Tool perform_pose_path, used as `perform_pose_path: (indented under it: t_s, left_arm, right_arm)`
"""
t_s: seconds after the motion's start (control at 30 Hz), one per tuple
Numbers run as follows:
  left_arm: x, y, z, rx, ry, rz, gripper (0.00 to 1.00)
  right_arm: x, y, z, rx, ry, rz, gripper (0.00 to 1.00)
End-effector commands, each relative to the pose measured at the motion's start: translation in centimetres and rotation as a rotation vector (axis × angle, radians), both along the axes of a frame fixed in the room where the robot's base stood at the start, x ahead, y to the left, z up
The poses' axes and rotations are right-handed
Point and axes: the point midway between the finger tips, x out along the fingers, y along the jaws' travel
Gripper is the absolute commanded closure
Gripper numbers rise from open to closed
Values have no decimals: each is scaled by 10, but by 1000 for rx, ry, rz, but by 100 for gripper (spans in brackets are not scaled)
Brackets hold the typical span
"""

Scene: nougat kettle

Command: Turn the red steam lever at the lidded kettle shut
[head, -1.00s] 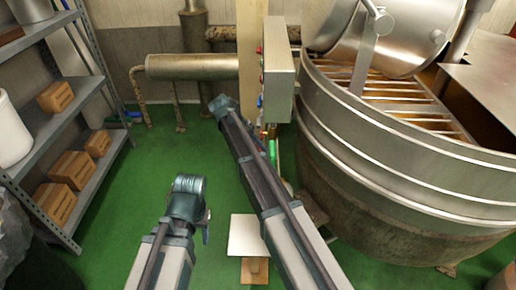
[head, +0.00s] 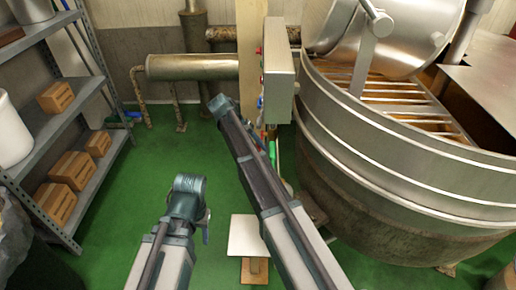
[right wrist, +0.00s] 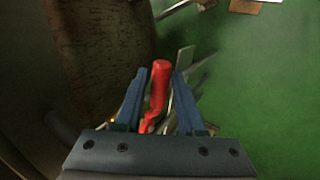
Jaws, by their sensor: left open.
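The red steam lever (right wrist: 160,85) stands between the two blue fingers of my right gripper (right wrist: 160,78) in the right wrist view. The fingers are open, one on each side, with narrow gaps to the lever. In the head view my right arm hides the lever and right gripper. The big metal kettle (head: 390,190) stands at the right of the head view, with a shiny lid (head: 420,45) at its top over a slatted grate. My left gripper (head: 206,222) is in the lower middle of the head view, away from the kettle; its fingers show only in small part.
A grey control box (head: 280,85) hangs on a post beside the kettle. A pipe (head: 190,67) runs along the back wall. A shelf (head: 60,130) with boxes stands at the left. A white-topped stool (head: 249,235) stands near my right arm. Green floor (head: 150,170) lies open between.

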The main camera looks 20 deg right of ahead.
Motion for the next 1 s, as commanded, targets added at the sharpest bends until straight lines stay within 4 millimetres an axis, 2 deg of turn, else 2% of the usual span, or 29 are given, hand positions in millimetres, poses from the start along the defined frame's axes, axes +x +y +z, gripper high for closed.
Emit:
perform_pose_path:
  t_s: [0.27, 0.7, 0.83, 1.0]
  left_arm:
    - [0, 0, 34, 0, 0, 0, 50]
    - [0, 0, 99, 0, 0, 0, 50]
    - [0, 0, 109, 0, 0, 0, 50]
    - [0, 0, 111, 0, 0, 0, 50]
  right_arm:
    - [7, 18, 34, 0, 0, 1, 62]
    - [20, 60, 99, 0, 0, 2, 62]
    - [22, 67, 109, 1, 1, 0, 62]
    - [22, 70, 111, 0, 1, -1, 62]
